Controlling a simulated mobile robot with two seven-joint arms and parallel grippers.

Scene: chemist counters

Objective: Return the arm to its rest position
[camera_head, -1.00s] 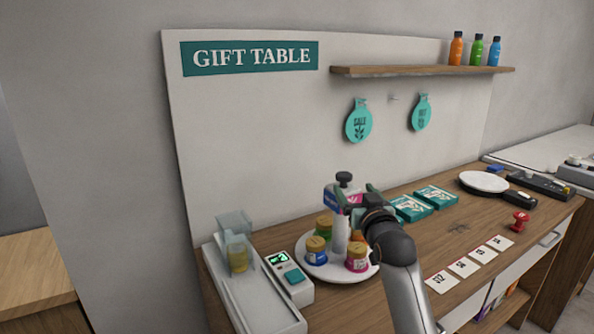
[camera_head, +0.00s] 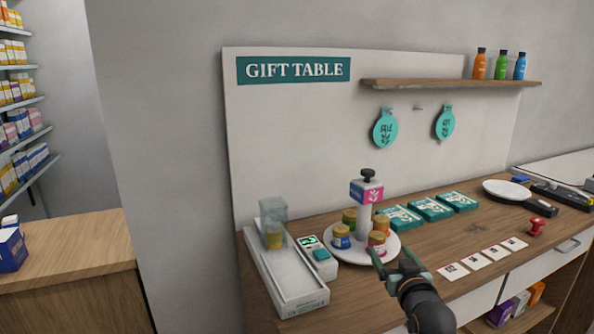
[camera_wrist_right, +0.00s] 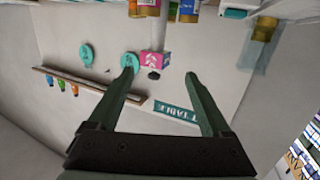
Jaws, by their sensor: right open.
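My right gripper (camera_head: 390,267) shows in the head view at the front of the gift table (camera_head: 345,290), in front of a white turntable (camera_head: 387,249) with several small jars. Its two fingers stand apart with nothing between them. The right wrist view looks upside down past the spread, empty fingers (camera_wrist_right: 163,88) toward the panel, the shelf and the pink box. The turntable's post carries a pink and blue box (camera_head: 367,191) under a black knob (camera_head: 367,173). My left gripper is not in view.
A white dispenser (camera_head: 297,285) and a small device with a green display (camera_head: 317,253) stand left of the turntable. Teal boxes (camera_head: 430,209), white cards (camera_head: 478,260) and a red stamp (camera_head: 536,228) lie to the right. A wooden shelf (camera_head: 450,86) with three bottles is above.

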